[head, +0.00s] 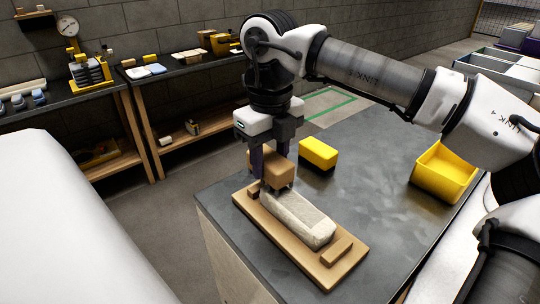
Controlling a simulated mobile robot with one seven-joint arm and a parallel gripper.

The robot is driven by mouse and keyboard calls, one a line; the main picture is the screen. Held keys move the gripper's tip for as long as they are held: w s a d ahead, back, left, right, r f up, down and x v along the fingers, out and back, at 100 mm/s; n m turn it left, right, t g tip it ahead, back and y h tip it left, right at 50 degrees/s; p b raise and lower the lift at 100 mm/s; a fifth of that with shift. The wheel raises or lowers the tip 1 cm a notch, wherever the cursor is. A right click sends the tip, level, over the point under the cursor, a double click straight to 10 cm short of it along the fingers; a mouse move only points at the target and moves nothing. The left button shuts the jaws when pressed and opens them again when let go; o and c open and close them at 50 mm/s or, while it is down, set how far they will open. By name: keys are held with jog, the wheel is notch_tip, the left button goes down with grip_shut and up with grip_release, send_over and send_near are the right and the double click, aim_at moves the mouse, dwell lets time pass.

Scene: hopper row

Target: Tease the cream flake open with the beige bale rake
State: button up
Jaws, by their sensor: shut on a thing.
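The cream flake (302,217) is a long pale block with a rough top. It lies on a tan wooden board (268,226) on the grey table. My gripper (270,155) points down over the far end of the board. It is shut on the beige bale rake (277,172), a tan block. The rake is at the flake's far end. I cannot tell whether it touches the flake, and its underside is mostly hidden.
A small tan block (337,251) sits at the board's near end. A yellow block (318,153) stands on the table beyond my gripper. An open yellow bin (444,172) stands at the right. The table's middle (375,190) is clear. Cluttered benches line the back wall.

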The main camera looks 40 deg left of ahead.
jog(key=shift+f, duration=0.45)
dwell(0.4)
jog(key=shift+d, duration=0.15)
jog(key=shift+s+d+b, duration=0.15)
jog(key=shift+d+b, duration=0.15)
jog(key=shift+d, duration=0.75)
jog(key=shift+s+d+b, duration=0.15)
jog(key=shift+d+b, duration=0.1)
jog(key=shift+d, duration=0.8)
jog(key=shift+d, duration=0.1)
jog(key=shift+s+d, duration=0.2)
jog(key=shift+d, duration=0.9)
jog(key=shift+s+d, duration=0.15)
jog(key=shift+d, duration=0.9)
jog(key=shift+s+d+b, duration=0.15)
jog(key=shift+d+b, duration=0.05)
jog(key=shift+d, duration=0.9)
jog(key=shift+s+d+b, duration=0.15)
jog(key=shift+d, duration=0.95)
